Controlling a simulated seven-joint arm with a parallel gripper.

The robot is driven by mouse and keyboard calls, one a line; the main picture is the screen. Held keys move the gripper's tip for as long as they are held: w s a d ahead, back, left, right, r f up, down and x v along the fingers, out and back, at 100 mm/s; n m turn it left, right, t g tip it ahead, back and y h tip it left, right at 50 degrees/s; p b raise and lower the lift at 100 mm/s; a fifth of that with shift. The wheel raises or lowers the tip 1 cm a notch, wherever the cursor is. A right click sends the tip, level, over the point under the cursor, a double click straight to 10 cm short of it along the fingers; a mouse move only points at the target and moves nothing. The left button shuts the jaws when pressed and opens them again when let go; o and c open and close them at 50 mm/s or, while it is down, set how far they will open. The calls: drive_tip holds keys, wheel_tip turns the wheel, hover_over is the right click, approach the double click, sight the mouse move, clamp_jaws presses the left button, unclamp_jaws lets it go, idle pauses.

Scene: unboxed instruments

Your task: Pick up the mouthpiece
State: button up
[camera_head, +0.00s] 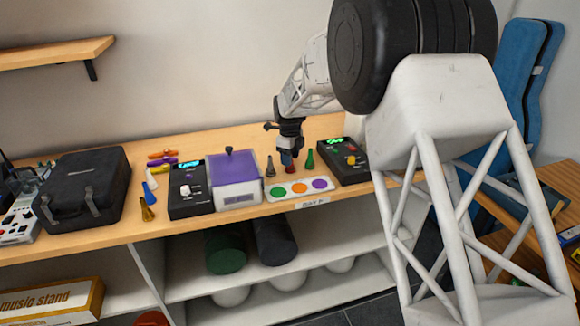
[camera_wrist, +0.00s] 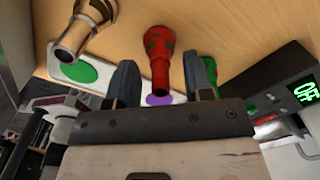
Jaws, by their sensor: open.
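A red mouthpiece (camera_head: 290,169) stands on the wooden table behind the card with coloured circles. In the wrist view, the red mouthpiece (camera_wrist: 160,62) is between the two fingers, with gaps visible on both sides. My gripper (camera_head: 287,157) is open and directly above it, partly hiding it in the head view. A brownish-grey mouthpiece (camera_head: 270,168) stands to the left and also shows in the wrist view (camera_wrist: 82,30). A green mouthpiece (camera_head: 309,159) stands close on the right. The task does not say which colour is meant.
The circle card (camera_head: 300,198) lies in front. A purple-lidded box (camera_head: 236,190) stands left, and a black device with a green display (camera_head: 343,165) stands right. A black case (camera_head: 72,190) and several small coloured pieces are farther left.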

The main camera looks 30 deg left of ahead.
drive_tip(key=shift+c, duration=0.3)
clamp_jaws()
idle(0.3)
drive_tip(key=shift+r, duration=0.85)
wheel_tip(320, 180, up, 2)
drive_tip(key=s+d+r, duration=0.1)
drive_tip(key=s+d, duration=0.9)
drive_tip(key=s, duration=0.2)
drive_tip(key=shift+s+r, duration=0.15)
drive_tip(key=shift+s, duration=0.1)
drive_tip(key=shift+w, duration=0.1)
